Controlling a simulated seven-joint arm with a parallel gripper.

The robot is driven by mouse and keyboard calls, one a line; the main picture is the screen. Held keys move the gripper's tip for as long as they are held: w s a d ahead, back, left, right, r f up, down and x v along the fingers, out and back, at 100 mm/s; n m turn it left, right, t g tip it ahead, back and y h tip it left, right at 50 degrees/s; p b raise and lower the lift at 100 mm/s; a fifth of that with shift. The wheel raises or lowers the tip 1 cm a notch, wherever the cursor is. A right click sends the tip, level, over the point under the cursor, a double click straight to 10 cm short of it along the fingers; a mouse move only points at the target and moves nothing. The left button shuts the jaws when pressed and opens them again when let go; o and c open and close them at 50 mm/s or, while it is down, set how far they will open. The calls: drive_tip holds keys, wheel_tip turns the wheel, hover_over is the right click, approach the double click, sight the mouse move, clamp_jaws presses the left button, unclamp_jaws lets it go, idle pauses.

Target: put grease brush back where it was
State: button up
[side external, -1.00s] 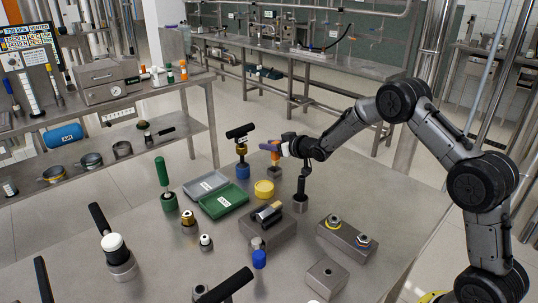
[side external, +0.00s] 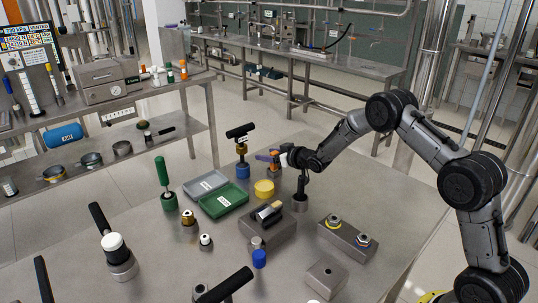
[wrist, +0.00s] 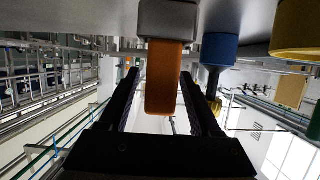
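The orange handle, which looks like the grease brush (wrist: 165,80), points out of a small grey metal block (wrist: 168,20) in the wrist view. In the side view the handle (side external: 274,157) is small and partly covered. My gripper (wrist: 160,75) has one finger on each side of the handle, with a visible gap, so it looks open around it. In the side view my gripper (side external: 273,158) reaches in level from the right at the handle. The brush's lower end is hidden in the block.
A dark tool in a grey socket (side external: 300,203) stands close beside my gripper. A yellow round piece (side external: 264,188), a blue-based tool (side external: 242,171) and a green tray (side external: 222,201) are nearby. A grey block with a cylinder (side external: 268,230) lies in front. The table's right edge is clear.

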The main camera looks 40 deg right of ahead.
drive_tip(key=shift+r, duration=0.2)
drive_tip(key=s+a+r+g+h, duration=0.1)
drive_tip(key=s+a+r, duration=0.1)
drive_tip(key=s+r, duration=0.55)
drive_tip(key=s+a+r+g, duration=0.15)
drive_tip(key=s+r, duration=0.25)
drive_tip(key=s, duration=0.7)
drive_tip(key=s+a+r+g+h, duration=0.1)
drive_tip(key=s+r+g, duration=0.1)
drive_tip(key=s+r, duration=0.5)
drive_tip(key=s+a+f+g+y, duration=0.1)
drive_tip(key=s+a+g, duration=0.1)
drive_tip(key=s, duration=1)
drive_tip(key=s+a+f+g+y, duration=0.1)
drive_tip(key=s+a, duration=0.3)
drive_tip(key=s, duration=0.9)
drive_tip(key=shift+a+f+g, duration=0.25)
drive_tip(key=shift+f+g, duration=0.05)
drive_tip(key=shift+g, duration=0.15)
drive_tip(key=shift+o, duration=0.2)
